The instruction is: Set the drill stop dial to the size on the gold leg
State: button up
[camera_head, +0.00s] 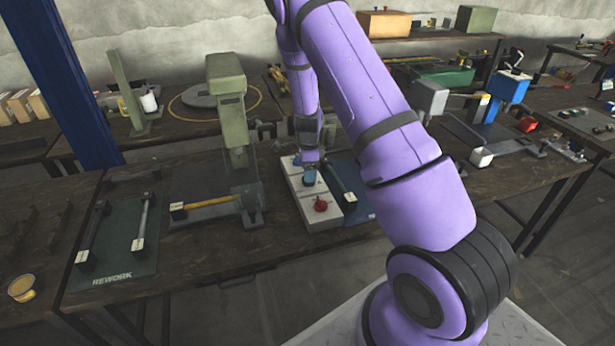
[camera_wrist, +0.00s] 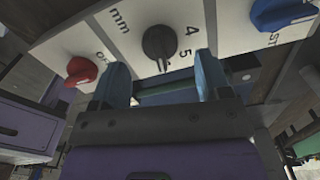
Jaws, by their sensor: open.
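A white control panel (camera_head: 335,217) on the middle bench carries a red knob (camera_head: 321,205). In the wrist view, a black dial (camera_wrist: 160,43) sits between the red knob (camera_wrist: 80,71) and a blue knob (camera_wrist: 284,13). Beside the dial I read "mm", 4 and 5; its exact setting is unclear. My gripper (camera_wrist: 160,68) is open, its blue fingers on either side below the dial; contact cannot be told. In the head view, my gripper (camera_head: 310,173) is over the panel. The gold leg (camera_head: 210,202) lies left of the panel, with a label too small to read.
A green press (camera_head: 226,85) stands behind the gold leg. A blue press (camera_head: 509,88) stands at right.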

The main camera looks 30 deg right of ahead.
jog(key=shift+f, duration=1.7)
jog(key=c, duration=0.9)
